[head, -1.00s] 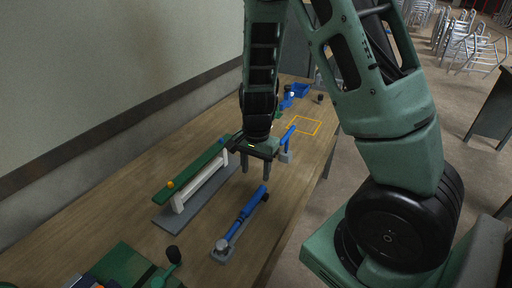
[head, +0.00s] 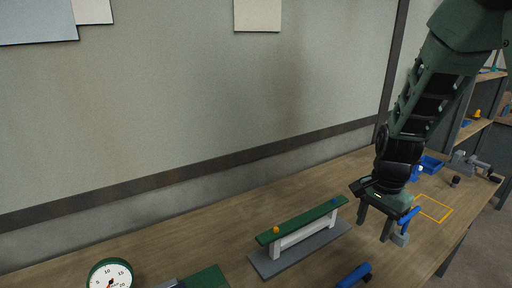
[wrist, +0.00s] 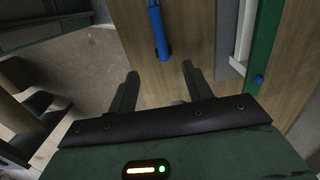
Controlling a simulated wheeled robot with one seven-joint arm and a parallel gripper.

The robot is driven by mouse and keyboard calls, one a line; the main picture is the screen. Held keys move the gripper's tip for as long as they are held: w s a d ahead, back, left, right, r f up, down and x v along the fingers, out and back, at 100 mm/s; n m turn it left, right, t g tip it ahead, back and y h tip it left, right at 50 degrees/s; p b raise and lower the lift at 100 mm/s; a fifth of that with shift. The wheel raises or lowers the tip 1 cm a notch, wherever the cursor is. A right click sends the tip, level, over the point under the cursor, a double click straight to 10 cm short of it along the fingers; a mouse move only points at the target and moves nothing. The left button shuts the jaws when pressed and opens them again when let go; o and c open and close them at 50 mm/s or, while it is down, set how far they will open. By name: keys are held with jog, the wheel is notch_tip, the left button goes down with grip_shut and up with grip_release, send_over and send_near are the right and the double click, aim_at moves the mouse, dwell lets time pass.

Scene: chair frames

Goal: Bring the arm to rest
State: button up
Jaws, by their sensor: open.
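My gripper (head: 375,227) hangs from my arm, pointing down over the right part of the wooden bench in the head view. Its two fingers are apart with nothing between them. In the wrist view the open fingertips (wrist: 160,72) show, with a blue bar (wrist: 158,32) just beyond them; I cannot tell the height gap. A blue handle on a grey block (head: 402,233) stands just right of the fingers in the head view. A green rail (head: 303,221) on white supports stands to the left, with an orange ball (head: 276,230) at its near end.
An orange outlined square (head: 447,214) and a blue bin (head: 431,166) lie farther right. A blue tool (head: 354,276) lies at the bottom edge. A round dial (head: 110,276) and a green block (head: 207,279) stand front left. The wall runs behind the bench.

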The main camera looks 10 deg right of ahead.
jog(key=s+a+r+n+y, duration=0.1)
jog(key=s+a+r+n, duration=0.2)
jog(key=a+n, duration=0.5)
jog(key=s+a+r+n, duration=0.2)
jog(key=s+a+n, duration=0.5)
jog(key=s+a+r+n, duration=0.3)
jog(key=s+a+n, duration=0.3)
jog(key=s+a, duration=0.2)
jog(key=shift+n+h, duration=0.4)
